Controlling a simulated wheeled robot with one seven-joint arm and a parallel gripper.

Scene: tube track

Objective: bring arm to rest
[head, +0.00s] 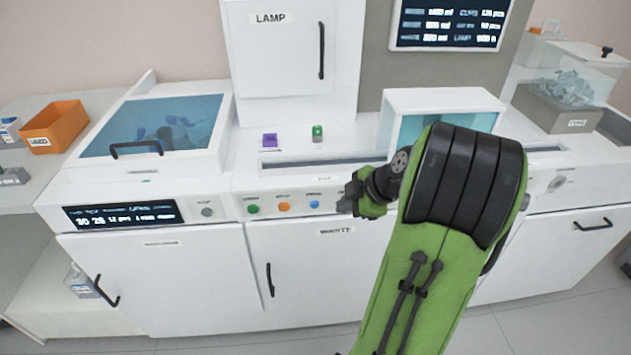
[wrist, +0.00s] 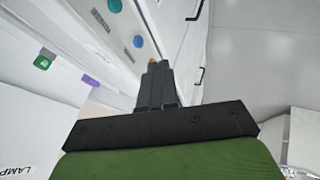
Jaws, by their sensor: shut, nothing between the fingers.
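My gripper (wrist: 155,84) is shut and empty in the wrist view, its two dark fingers together in front of the cabinet face. In the head view my green and black arm reaches up from the bottom and bends left. Its dark wrist end (head: 352,198) is in front of the cabinet front, right of the coloured buttons. The gripper's fingers are hard to make out there.
A white bench holds a blue-lidded box (head: 155,128) at left and a clear blue-tinted box (head: 443,101) behind my arm. A purple block (head: 270,140) and a green block (head: 318,132) stand on top. An orange bin (head: 56,127) is far left. Floor in front looks clear.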

